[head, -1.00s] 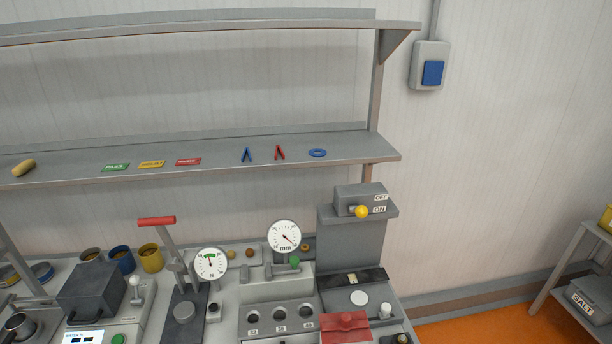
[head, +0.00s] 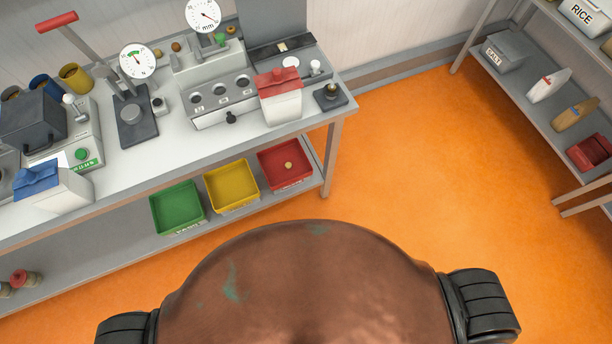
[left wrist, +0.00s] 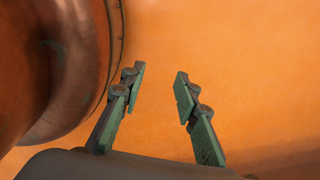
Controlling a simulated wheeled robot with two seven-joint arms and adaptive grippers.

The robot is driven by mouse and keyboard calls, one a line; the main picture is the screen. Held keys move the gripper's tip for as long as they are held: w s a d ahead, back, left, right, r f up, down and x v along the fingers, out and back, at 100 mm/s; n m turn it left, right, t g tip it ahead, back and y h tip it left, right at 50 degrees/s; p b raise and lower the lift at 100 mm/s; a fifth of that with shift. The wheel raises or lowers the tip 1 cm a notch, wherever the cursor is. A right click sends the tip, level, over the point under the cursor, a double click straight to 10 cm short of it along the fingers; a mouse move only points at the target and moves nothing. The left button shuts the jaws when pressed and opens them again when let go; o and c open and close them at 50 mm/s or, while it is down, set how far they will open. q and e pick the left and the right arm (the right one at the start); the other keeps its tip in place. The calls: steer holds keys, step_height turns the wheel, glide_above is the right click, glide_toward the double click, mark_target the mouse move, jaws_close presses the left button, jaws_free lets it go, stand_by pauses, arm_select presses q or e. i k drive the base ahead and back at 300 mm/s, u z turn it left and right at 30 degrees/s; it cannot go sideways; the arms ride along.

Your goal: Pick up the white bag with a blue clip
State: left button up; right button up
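A white bag with a blue clip or folded blue top (head: 55,192) stands on the bench at the left of the head view, near the front edge. A similar white bag with a red top (head: 281,104) stands farther right on the same bench. My left gripper (left wrist: 160,78) shows only in the left wrist view. Its two green-grey fingers are apart with nothing between them, over orange floor and away from the bag. My right gripper is in neither view.
The bench (head: 115,187) carries a dark box, gauges and a red-handled press. Green (head: 177,208), yellow (head: 232,187) and red (head: 284,164) trays sit on its lower shelf. A rack (head: 533,110) with bags stands at right. Orange floor (head: 400,160) lies open between.

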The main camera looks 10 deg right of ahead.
mark_target(74, 193)
steer(key=z, duration=0.05)
steer(key=k, duration=1)
steer(key=u, duration=0.55)
